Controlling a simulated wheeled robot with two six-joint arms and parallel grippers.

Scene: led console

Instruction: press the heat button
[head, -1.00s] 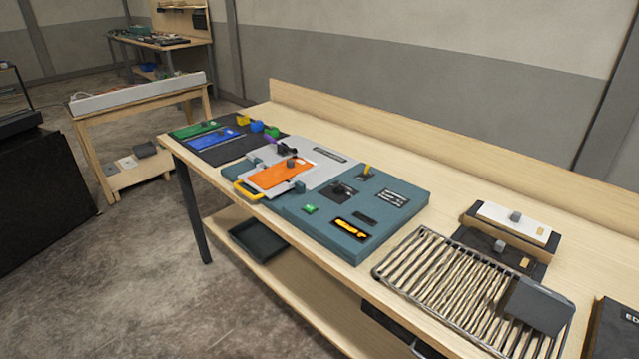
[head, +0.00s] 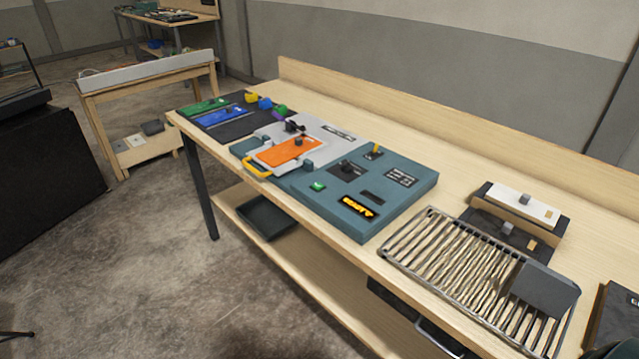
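A teal console (head: 333,214) lies on the wooden workbench in the head view. A small green button (head: 318,187) sits on its top near the front edge; its marking is too small to read. An amber-lit display (head: 357,207) is to its right. A black knob (head: 347,168) and a yellow-tipped lever (head: 376,151) are behind the button. An orange plate (head: 287,153) lies on the grey bed at the console's left, with a yellow handle (head: 257,169) in front. Neither of my grippers is in view, and nothing touches the button.
A wire rack (head: 450,268) lies right of the console, with a dark block (head: 546,287) on it. A white-topped fixture (head: 520,204) stands behind it. A dark mat (head: 235,127) with green and blue plates is at the left. Floor in front of the workbench (head: 300,75) is clear.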

